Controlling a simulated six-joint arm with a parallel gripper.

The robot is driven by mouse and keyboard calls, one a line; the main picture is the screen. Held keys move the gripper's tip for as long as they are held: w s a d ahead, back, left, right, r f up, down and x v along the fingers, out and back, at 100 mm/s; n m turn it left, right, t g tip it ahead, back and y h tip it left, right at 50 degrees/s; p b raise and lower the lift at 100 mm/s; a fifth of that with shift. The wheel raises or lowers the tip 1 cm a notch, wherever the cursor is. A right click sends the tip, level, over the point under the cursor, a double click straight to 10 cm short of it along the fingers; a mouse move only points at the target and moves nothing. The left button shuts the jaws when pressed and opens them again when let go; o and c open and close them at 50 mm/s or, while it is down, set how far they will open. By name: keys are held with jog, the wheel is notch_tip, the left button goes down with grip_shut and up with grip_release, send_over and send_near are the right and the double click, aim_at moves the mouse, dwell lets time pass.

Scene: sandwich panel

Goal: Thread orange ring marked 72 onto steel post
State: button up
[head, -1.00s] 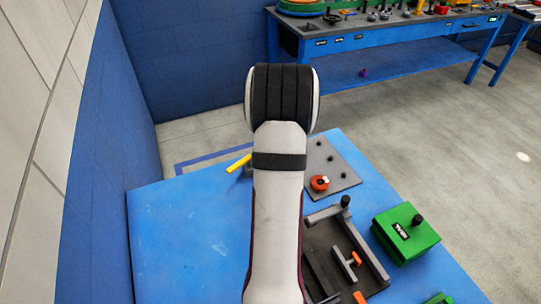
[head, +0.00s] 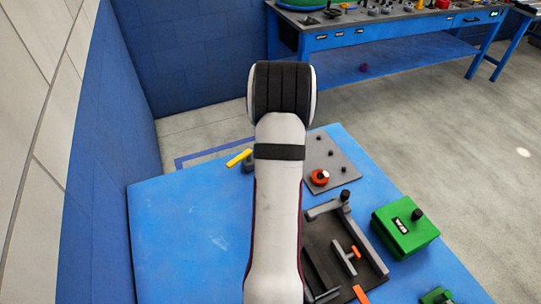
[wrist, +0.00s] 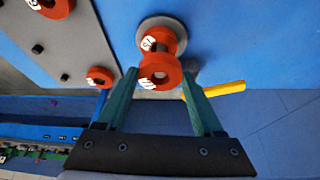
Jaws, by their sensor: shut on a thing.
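In the wrist view my gripper (wrist: 160,73) is shut on an orange ring (wrist: 158,80) with a white label, held between its two teal fingertips. The label is too small to read surely. Just beyond it, a second labelled orange ring (wrist: 170,37) sits above a round grey base (wrist: 148,23). A short dark stretch of post (wrist: 160,54) shows between the two rings, so they look nearly in line. I cannot tell whether the held ring is around the post or only in front of its end. In the head view my arm hides the gripper, this ring and the post.
A grey plate (wrist: 84,42) with dark pegs carries orange rings, one at its edge (wrist: 100,72). A yellow bar (wrist: 226,88) lies close right of my fingers. In the head view, a dark fixture (head: 318,238) and green box (head: 405,246) stand right; the blue tabletop (head: 185,235) is clear left.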

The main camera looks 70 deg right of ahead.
jog(key=shift+f, duration=0.1)
jog(key=shift+f, duration=0.85)
jog(key=shift+f, duration=0.15)
jog(key=shift+f, duration=0.25)
dwell(0.3)
jog(key=shift+f, duration=0.35)
jog(key=o, duration=1.4)
